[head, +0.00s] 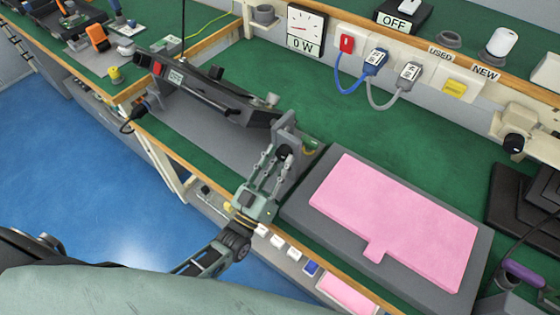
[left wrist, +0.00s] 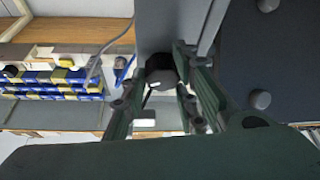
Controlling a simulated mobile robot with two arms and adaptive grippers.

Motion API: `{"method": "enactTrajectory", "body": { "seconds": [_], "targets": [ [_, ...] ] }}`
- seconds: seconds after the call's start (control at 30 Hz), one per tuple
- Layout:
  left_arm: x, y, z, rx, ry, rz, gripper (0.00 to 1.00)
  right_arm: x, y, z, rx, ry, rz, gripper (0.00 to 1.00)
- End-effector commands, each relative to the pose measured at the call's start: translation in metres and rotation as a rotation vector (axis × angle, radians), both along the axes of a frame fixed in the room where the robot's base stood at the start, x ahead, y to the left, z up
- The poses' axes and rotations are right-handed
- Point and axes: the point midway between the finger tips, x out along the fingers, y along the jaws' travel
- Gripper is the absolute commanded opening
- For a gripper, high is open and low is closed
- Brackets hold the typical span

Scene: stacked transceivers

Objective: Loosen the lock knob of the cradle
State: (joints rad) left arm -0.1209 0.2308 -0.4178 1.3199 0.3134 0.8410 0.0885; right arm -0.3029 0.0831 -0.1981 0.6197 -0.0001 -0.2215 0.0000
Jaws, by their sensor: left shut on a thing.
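The lock knob is a dark round knob (head: 284,152) at the right end of the grey cradle (head: 200,128), below its upright bracket. A long black transceiver (head: 215,92) lies tilted on the cradle. My left gripper (head: 277,162) reaches up to the knob from the bench's front edge, with its fingers shut on it. In the left wrist view the black knob (left wrist: 160,70) sits between the fingertips (left wrist: 165,72), against a grey plate. The fingers partly hide the knob. My right gripper is not in view.
A pink pad (head: 395,215) on a dark grey tray lies right of the cradle. Blue (head: 374,62) and grey (head: 407,75) plugs with cables sit on the back panel near a "0 W" meter (head: 306,30). Green bench is free behind the pad.

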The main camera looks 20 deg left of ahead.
Motion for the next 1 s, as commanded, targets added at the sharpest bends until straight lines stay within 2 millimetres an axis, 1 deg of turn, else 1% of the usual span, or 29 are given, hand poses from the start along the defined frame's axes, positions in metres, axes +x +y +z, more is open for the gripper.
{"method": "enactTrajectory", "body": {
  "seconds": [0.03, 0.27, 0.47, 0.77, 1.0],
  "targets": [
    [-0.001, -0.004, 0.001, 0.0, -0.002, -0.007, 0.01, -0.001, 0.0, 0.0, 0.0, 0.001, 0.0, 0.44],
    [-0.002, -0.005, 0.001, -0.029, 0.008, -0.009, 0.01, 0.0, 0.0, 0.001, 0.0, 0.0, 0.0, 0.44],
    [-0.003, -0.007, 0.003, -0.119, 0.041, -0.009, 0.01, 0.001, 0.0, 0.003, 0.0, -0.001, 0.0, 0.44],
    [-0.003, -0.009, 0.008, -0.363, 0.128, -0.01, 0.01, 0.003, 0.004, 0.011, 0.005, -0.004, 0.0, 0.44],
    [-0.003, -0.01, 0.012, -0.579, 0.206, -0.01, 0.01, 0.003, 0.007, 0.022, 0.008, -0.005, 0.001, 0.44]
  ]
}}
